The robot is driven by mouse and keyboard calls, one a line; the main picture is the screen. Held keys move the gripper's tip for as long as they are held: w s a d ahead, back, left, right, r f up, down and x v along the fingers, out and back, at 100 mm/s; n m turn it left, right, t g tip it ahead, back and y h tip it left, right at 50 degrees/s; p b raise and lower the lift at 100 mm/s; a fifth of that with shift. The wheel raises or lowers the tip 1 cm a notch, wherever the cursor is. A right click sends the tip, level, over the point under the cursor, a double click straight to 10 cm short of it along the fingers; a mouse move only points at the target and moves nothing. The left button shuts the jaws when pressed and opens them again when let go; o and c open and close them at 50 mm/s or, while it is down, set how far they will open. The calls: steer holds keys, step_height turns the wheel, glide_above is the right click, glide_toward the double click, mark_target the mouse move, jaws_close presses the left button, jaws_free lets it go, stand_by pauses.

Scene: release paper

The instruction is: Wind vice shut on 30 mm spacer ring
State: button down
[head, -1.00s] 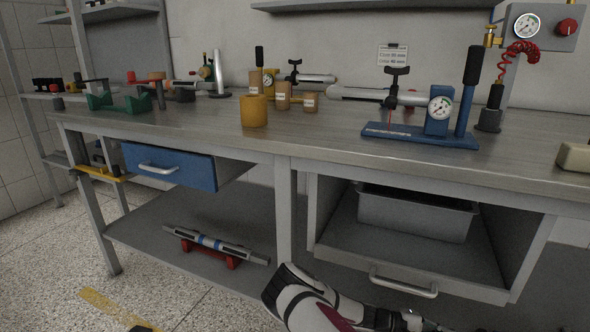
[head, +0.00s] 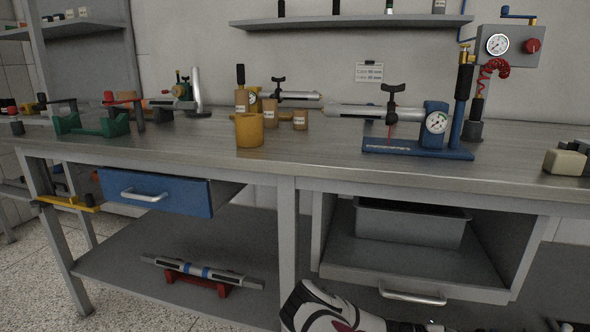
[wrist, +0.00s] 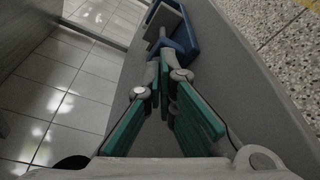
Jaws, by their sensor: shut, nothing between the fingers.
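A green fixture (head: 92,122) that looks like a vice stands at the left end of the bench, with a red-topped piece beside it. Its jaw gap is too small to read. No ring marked 30 mm can be made out; an ochre cylinder (head: 249,131) with a hollow top stands at the front middle, and tan labelled cylinders (head: 270,112) stand behind it. My gripper's fingers (wrist: 160,76) are together and empty in the wrist view, pointing along a grey surface towards a blue object (wrist: 178,32). In the head view my arm shows low, below the bench top; its fingertips are hidden.
A blue press with a gauge (head: 436,122) stands right of centre on the bench (head: 330,160). The blue drawer (head: 155,192) is partly open. A grey bin (head: 410,222) sits below, and a silver bar (head: 203,273) lies on red supports. Bench top between cylinder and press is mostly clear.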

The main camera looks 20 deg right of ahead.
steer(key=shift+s+d, duration=0.35)
steer(key=shift+d, duration=0.25)
steer(key=shift+s+d, duration=0.35)
steer(key=shift+d, duration=0.2)
steer(key=shift+s+f, duration=0.3)
steer(key=shift+f, duration=0.15)
steer(key=shift+s+a, duration=0.1)
steer(key=shift+s, duration=0.05)
stand_by(0.3)
steer(key=shift+s+a+r+p, duration=0.1)
steer(key=shift+s+r+p, duration=0.1)
steer(key=shift+p, duration=0.1)
steer(key=shift+w+a+b, duration=0.1)
steer(key=shift+w+a, duration=0.45)
steer(key=shift+a, duration=0.35)
steer(key=shift+w+a+b, duration=0.1)
steer(key=shift+w+a, duration=0.5)
steer(key=shift+a, duration=0.25)
steer(key=shift+w+a+b, duration=0.1)
steer(key=shift+w+a, duration=0.45)
steer(key=shift+a, duration=0.35)
